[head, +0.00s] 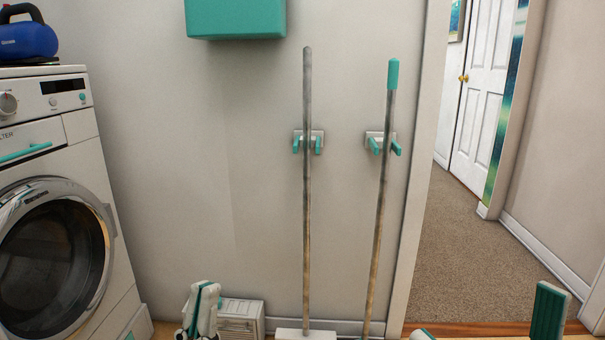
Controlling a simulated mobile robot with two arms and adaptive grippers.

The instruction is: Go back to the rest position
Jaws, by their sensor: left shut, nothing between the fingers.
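My left gripper (203,309) is at the bottom of the head view, left of the middle. Its white and teal fingers are together with nothing between them. It shows in front of the wall and a pale slatted box (239,318), which it partly covers. White and teal parts show at the bottom edge on the right, one upright piece (549,311) and a small tip (422,335). They may belong to my right arm, but they are cut off by the frame, so its jaw state is unclear.
A white washing machine (50,130) stands at the left with a blue appliance (27,38) on top. Two long-handled tools, one grey (307,200) and one teal-tipped (381,200), lean at wall holders. A teal box (236,17) hangs above. A doorway with bare carpet (470,265) opens at the right.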

